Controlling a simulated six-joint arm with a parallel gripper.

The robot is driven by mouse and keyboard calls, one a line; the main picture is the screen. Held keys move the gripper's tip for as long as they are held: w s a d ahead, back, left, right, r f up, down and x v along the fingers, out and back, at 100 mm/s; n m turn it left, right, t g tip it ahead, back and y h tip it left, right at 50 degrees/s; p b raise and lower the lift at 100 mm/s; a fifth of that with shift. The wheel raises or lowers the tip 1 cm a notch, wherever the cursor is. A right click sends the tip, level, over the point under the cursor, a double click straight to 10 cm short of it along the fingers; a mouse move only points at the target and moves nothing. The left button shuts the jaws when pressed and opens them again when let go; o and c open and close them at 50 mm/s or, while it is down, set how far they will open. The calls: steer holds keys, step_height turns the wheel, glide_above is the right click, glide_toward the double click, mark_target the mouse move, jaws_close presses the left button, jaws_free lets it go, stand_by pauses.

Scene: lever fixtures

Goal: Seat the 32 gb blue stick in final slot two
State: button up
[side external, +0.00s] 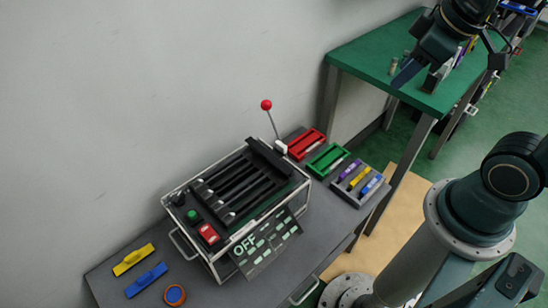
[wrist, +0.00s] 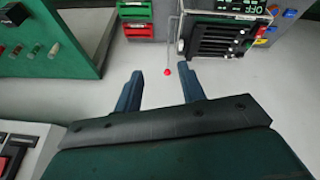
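My gripper (side external: 418,77) is high at the upper right in the side view, in front of the green bench and far from the fixture. The wrist view shows its fingers (wrist: 160,88) spread apart with nothing between them. A blue stick (side external: 146,281) lies at the front left of the grey table. Another, smaller blue stick (side external: 370,186) lies in a grey tray. No capacity label is readable on either. The slot fixture (side external: 240,187) has several parallel dark slots; it also shows in the wrist view (wrist: 220,38). Slot numbers are not readable.
A red-knobbed lever (side external: 266,105) rises behind the fixture. Red (side external: 307,144) and green (side external: 327,160) trays stand right of it. A yellow stick (side external: 133,259) and an orange-blue round piece (side external: 175,295) flank the front blue stick. A panel (side external: 265,243) reads OFF. The green bench (side external: 375,55) holds small items.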

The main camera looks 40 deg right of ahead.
steer(key=w+d+f+n+g, duration=0.1)
steer(key=w+d+f+n, duration=0.25)
steer(key=w+f, duration=0.2)
steer(key=n+g, duration=0.4)
steer(key=n, duration=0.8)
glide_above(372, 183)
step_height(372, 183, down, 30)
steer(key=shift+s+a+r, duration=0.15)
steer(key=shift+a+r, duration=0.05)
steer(key=shift+f, duration=4.3)
steer(key=shift+f, duration=0.1)
steer(key=shift+d+f, duration=0.1)
steer(key=shift+f, duration=2.35)
